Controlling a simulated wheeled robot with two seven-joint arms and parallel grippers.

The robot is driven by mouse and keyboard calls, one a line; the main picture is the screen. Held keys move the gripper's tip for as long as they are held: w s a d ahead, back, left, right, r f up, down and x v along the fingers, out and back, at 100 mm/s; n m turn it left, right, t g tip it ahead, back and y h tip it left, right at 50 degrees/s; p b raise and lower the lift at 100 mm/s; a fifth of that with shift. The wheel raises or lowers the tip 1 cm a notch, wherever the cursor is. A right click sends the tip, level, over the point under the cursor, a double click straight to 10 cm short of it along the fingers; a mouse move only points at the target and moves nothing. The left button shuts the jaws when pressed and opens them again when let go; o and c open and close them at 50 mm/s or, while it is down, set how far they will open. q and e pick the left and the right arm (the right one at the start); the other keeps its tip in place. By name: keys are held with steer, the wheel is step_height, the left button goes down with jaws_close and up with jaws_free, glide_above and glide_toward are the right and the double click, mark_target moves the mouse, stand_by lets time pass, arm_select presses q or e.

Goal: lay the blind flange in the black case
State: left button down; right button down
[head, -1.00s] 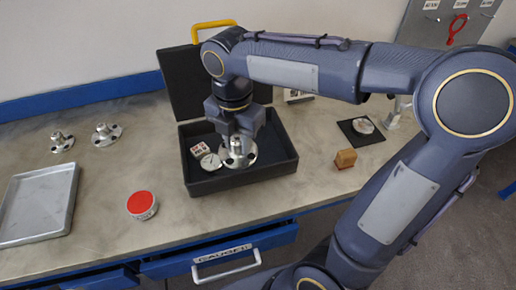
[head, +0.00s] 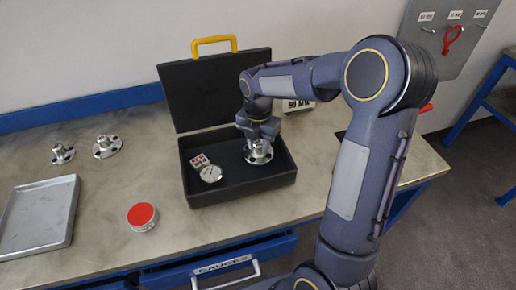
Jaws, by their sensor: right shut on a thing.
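The black case (head: 190,186) stands open on the bench, its lid raised at the back with a yellow handle. My right gripper (head: 258,141) points down into the right half of the case. It is shut on a silver metal flange with a raised hub, the blind flange (head: 258,156). The flange is inside the case outline, near the right wall. I cannot tell whether it touches the case floor. A round dial gauge (head: 210,174) and a small red-and-white marked block (head: 199,161) lie in the left part of the case. My left gripper is out of view.
Two similar silver flanged parts (head: 106,146) (head: 62,154) stand at the back left. A grey metal tray (head: 40,240) lies at the left edge, and a red-topped round tin (head: 142,216) is in front of the case. A blue drawer (head: 225,262) is below.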

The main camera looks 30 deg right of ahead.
steer(key=shift+a+f, duration=0.1)
steer(key=shift+f, duration=0.95)
steer(key=shift+f, duration=0.1)
steer(key=shift+f, duration=0.1)
steer(key=c, duration=1.1)
jaws_free()
